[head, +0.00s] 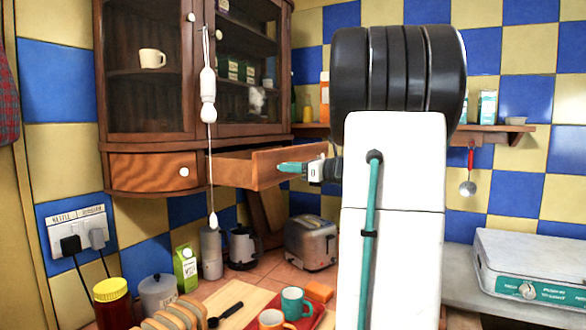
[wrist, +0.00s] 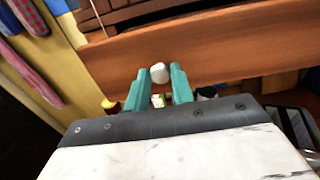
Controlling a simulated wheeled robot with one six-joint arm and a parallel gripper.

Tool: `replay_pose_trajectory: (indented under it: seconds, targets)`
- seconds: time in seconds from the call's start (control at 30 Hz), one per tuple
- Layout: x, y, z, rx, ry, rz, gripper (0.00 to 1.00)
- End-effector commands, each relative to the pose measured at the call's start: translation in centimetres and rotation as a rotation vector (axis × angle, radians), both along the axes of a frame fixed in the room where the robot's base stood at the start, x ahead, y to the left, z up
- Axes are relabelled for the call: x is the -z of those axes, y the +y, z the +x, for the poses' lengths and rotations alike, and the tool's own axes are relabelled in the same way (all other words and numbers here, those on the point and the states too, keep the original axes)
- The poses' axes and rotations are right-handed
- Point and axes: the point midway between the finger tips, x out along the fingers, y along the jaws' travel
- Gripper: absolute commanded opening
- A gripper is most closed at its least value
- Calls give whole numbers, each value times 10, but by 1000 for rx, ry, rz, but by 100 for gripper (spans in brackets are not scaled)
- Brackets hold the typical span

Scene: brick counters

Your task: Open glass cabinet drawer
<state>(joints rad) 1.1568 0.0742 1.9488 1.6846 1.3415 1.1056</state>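The wooden glass cabinet (head: 155,40) hangs on the tiled wall with two glass doors above two drawers. Its right drawer (head: 270,157) is pulled out, with the inside partly showing. Its left drawer (head: 145,172) is closed and has a white knob. My gripper (head: 288,167) is at the front of the right drawer, coming from the right. In the head view that knob is hidden behind the fingers.
A white light-pull cord (head: 208,90) hangs in front of the cabinet. Below, the counter holds a toaster (head: 311,243), a kettle (head: 242,247), a milk carton (head: 185,268) and mugs on a red tray.

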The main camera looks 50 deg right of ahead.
Motion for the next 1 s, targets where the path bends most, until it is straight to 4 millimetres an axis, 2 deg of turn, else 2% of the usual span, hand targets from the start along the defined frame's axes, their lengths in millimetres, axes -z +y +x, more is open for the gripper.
replay_pose_trajectory:
  seconds: [0.03,0.07,0.4,0.47,0.8,1.0]
  targets:
    - [-1,0,0,1,-1,-1,37]
    - [-1,0,0,1,-1,-1,44]
    - [0,-1,-4,1,0,-1,44]
    - [0,-2,-10,2,0,-1,44]
    - [0,-11,-64,3,0,-1,44]
    - [0,-13,-76,1,-1,-1,44]
